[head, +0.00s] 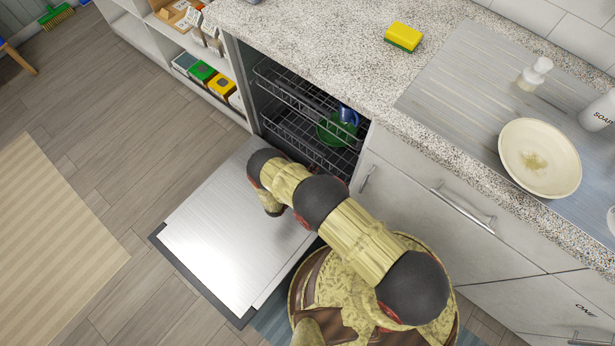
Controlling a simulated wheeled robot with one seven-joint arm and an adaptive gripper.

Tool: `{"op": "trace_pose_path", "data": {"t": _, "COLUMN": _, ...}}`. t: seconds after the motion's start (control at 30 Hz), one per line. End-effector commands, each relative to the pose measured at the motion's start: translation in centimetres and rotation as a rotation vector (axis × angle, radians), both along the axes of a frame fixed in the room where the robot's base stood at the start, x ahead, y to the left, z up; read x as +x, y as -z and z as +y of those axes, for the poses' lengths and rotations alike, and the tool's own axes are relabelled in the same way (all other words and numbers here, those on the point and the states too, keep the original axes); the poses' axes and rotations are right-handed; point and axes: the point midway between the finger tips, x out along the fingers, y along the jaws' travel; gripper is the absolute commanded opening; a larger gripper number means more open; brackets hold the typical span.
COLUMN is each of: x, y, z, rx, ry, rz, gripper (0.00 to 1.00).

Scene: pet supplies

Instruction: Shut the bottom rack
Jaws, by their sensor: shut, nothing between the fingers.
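The dishwasher's bottom rack (287,143) is a dark wire rack low in the open dishwasher. It appears mostly within the opening. My arm covers part of its front edge, so I cannot tell whether it is fully in. The top rack (287,92) is above it. A green bowl (328,133) and a blue mug (346,114) show at the right side of the racks. The dishwasher door (222,245) is folded down flat. My arm reaches over the door, its end close to the front of the bottom rack. My gripper's fingers are hidden by the arm.
The speckled counter (300,35) overhangs the dishwasher and holds a yellow sponge (403,36). A cream bowl (539,158) and a soap pump (534,74) stand farther right. An open shelf (150,45) is on the left. The wooden floor left of the door is clear.

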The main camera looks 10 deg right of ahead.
Motion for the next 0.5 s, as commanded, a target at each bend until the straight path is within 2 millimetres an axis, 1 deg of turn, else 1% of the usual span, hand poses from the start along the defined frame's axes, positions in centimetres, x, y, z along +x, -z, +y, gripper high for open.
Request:
{"op": "trace_pose_path", "data": {"t": 0.03, "x": 0.7, "y": 0.0, "z": -0.6, "rx": 0.002, "ry": 0.004, "rz": -0.002, "gripper": 0.0}}
{"op": "trace_pose_path", "data": {"t": 0.1, "x": 1.3, "y": 0.0, "z": -1.1, "rx": 0.002, "ry": 0.002, "rz": -0.003, "gripper": 0.0}}
{"op": "trace_pose_path", "data": {"t": 0.2, "x": 1.9, "y": -0.1, "z": -1.6, "rx": 0.002, "ry": 0.002, "rz": -0.002, "gripper": 0.0}}
{"op": "trace_pose_path", "data": {"t": 0.5, "x": 2.3, "y": -0.2, "z": -2.1, "rx": 0.002, "ry": 0.0, "rz": -0.002, "gripper": 0.0}}
